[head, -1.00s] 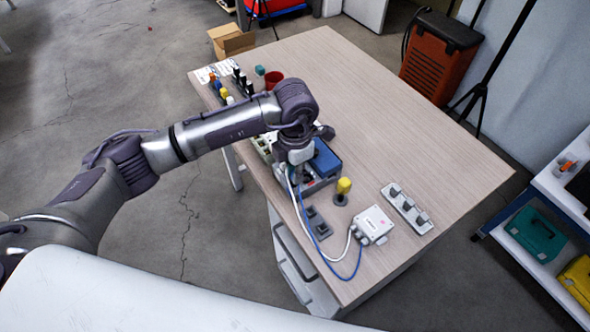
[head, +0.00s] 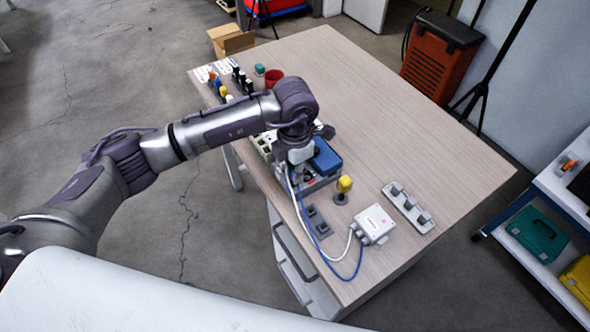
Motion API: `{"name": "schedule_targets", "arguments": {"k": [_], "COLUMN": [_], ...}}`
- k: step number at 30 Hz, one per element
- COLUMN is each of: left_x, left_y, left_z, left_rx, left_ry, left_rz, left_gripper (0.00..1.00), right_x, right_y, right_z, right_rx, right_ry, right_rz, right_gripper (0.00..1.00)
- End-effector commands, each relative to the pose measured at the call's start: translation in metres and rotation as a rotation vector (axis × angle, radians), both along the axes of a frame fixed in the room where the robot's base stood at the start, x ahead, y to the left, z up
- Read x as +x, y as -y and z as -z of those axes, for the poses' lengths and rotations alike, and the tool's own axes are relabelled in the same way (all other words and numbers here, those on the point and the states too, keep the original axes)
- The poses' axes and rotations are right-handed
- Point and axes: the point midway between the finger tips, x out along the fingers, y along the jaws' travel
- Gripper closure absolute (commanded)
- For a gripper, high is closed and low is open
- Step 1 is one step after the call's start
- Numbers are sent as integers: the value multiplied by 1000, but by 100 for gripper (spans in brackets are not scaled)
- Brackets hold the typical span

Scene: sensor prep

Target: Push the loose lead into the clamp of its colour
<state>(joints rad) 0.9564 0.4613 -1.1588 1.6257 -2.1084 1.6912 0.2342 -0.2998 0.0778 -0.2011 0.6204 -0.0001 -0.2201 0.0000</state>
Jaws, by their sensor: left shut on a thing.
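My left gripper (head: 299,168) points down over the instrument with the blue block (head: 325,160), near the table's left edge. It is shut on the end of a lead. A white lead (head: 294,205) and a blue lead (head: 304,213) run from the white sensor box (head: 373,225) up to the gripper area. The gripper hides their ends, so I cannot tell which one is held. The clamps are hidden behind the gripper and arm. My right gripper is not in view.
A yellow-topped post (head: 344,187) and small dark blocks (head: 318,222) stand near the instrument. A grey rack (head: 408,207) lies right of the sensor box. A red cup (head: 273,79) and several coloured bottles stand at the back left. The table's right half is clear.

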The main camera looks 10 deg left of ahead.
Motion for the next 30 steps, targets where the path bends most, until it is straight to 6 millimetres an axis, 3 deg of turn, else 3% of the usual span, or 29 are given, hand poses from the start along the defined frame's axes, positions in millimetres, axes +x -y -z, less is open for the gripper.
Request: {"name": "schedule_targets", "arguments": {"k": [30], "left_x": [0], "left_y": [0], "left_z": [4], "left_rx": [0], "left_ry": [0], "left_rz": [0], "left_gripper": [100], "right_x": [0], "right_y": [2], "right_z": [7], "right_rx": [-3], "right_ry": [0], "right_rz": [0], "right_gripper": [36]}}
